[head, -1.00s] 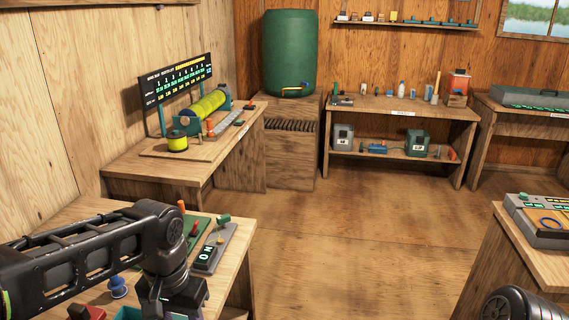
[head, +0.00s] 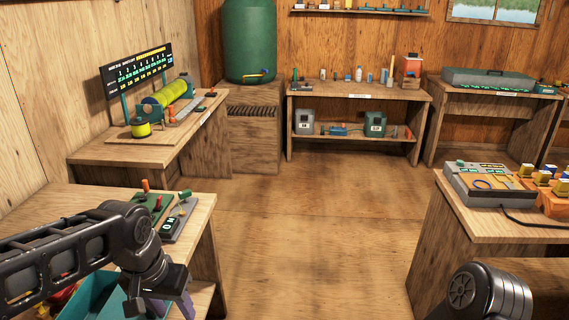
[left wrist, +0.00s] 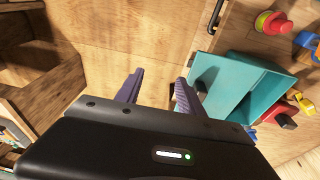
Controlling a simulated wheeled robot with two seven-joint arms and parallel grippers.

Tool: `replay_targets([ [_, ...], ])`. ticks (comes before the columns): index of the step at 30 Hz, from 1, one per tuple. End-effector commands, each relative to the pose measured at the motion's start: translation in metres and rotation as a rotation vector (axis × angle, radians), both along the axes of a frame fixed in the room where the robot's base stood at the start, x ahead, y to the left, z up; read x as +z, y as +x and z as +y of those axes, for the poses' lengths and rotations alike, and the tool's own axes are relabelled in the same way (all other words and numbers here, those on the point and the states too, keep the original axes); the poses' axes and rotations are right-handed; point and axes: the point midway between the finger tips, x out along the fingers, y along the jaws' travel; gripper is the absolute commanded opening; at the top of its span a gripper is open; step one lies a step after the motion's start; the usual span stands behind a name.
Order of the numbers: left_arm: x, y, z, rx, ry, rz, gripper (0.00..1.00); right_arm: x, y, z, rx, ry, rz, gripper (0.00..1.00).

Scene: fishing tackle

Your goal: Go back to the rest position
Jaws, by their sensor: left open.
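My left gripper (head: 168,300) is at the lower left of the head view, near the right edge of the near-left bench (head: 203,225). In the left wrist view its two purple fingers stand apart (left wrist: 157,82), with only wooden floor showing between them. It holds nothing. A teal bin (head: 95,297) is partly behind my left arm; it also shows in the left wrist view (left wrist: 238,92), just right of the fingers. Part of my right arm shows at the lower right of the head view, but its gripper is out of frame.
A bench with yellow spools (head: 180,92) stands along the left wall. A green barrel (head: 249,40) and a shelved bench (head: 350,95) stand at the back. A bench with a grey device (head: 485,185) is at the right. The middle floor (head: 310,215) is clear.

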Motion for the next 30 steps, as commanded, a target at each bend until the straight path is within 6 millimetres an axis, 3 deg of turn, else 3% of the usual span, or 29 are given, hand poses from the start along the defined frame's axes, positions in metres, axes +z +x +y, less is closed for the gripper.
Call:
replay_targets([
  [5, -0.009, 0.026, -0.021, -0.016, -0.065, -0.112, 0.45, 0.0, -0.001, 0.0, 0.0, -0.001, 0.002, 0.36],
  [10, -0.043, 0.052, -0.051, -0.022, -0.151, -0.202, 0.45, 0.0, -0.001, 0.0, -0.001, -0.001, 0.001, 0.36],
  [14, -0.098, 0.063, -0.08, -0.002, -0.233, -0.244, 0.45, 0.0, -0.001, 0.0, -0.001, -0.001, 0.001, 0.36],
  [16, -0.147, 0.058, -0.097, 0.031, -0.281, -0.246, 0.45, 0.0, -0.001, 0.0, -0.001, -0.001, 0.001, 0.36],
  [20, -0.244, 0.017, -0.118, 0.124, -0.329, -0.199, 0.45, 0.0, -0.001, 0.0, -0.001, -0.001, 0.001, 0.36],
  [21, -0.269, -0.003, -0.121, 0.151, -0.332, -0.169, 0.45, 0.0, -0.001, 0.0, -0.001, -0.001, 0.001, 0.36],
  [24, -0.319, -0.057, -0.128, 0.2, -0.327, -0.076, 0.45, 0.0, -0.001, 0.0, -0.001, -0.001, 0.001, 0.36],
  [27, -0.349, -0.107, -0.134, 0.22, -0.321, 0.036, 0.45, 0.0, -0.001, 0.0, 0.0, -0.001, 0.002, 0.36],
  [30, -0.366, -0.142, -0.138, 0.223, -0.319, 0.12, 0.45, 0.0, -0.001, 0.0, -0.001, -0.001, 0.001, 0.36],
])
